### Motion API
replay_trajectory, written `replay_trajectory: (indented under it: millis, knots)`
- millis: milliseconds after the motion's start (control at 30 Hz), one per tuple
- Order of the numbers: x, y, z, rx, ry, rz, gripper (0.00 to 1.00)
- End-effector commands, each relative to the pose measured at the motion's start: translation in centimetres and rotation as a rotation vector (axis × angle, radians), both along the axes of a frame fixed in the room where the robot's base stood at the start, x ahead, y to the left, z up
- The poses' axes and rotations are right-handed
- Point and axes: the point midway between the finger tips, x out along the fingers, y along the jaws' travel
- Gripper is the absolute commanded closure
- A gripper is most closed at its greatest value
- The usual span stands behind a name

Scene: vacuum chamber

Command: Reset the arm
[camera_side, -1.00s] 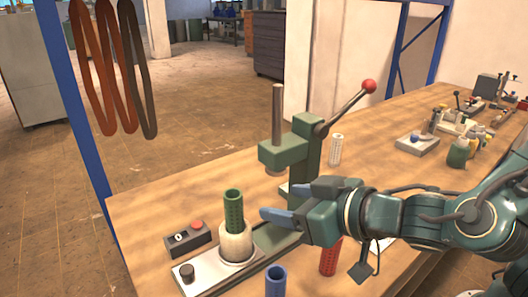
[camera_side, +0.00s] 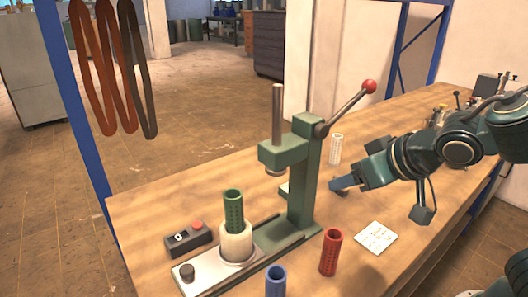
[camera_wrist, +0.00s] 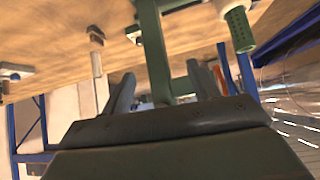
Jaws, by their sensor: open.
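My gripper (camera_side: 338,184) is open and empty above the bench, just right of the green press column. Its two fingers also show in the wrist view (camera_wrist: 160,90), spread apart with nothing between them. The green arbor press (camera_side: 306,175) stands on the bench with its red-knobbed lever raised to the right. A green perforated cylinder (camera_side: 233,208) stands upright in a cream-coloured round holder (camera_side: 236,243) on the press's base plate.
A red cylinder (camera_side: 331,252), a blue cylinder (camera_side: 276,282) and a white cylinder (camera_side: 335,149) stand on the bench. A white card (camera_side: 376,237) lies flat at the right. A control box (camera_side: 188,239) with a red button sits left of the holder. Bench space around the card is clear.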

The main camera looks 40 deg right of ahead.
Motion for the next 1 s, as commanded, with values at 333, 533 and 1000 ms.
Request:
replay_trajectory:
  millis: [333,533,1000]
  knots:
    - [-5.2,-5.0,1.4,0.032,0.170,-0.008,0.40]
    - [-8.9,-6.6,2.2,0.029,0.241,0.032,0.40]
    - [-13.2,-7.3,3.0,-0.003,0.311,0.105,0.40]
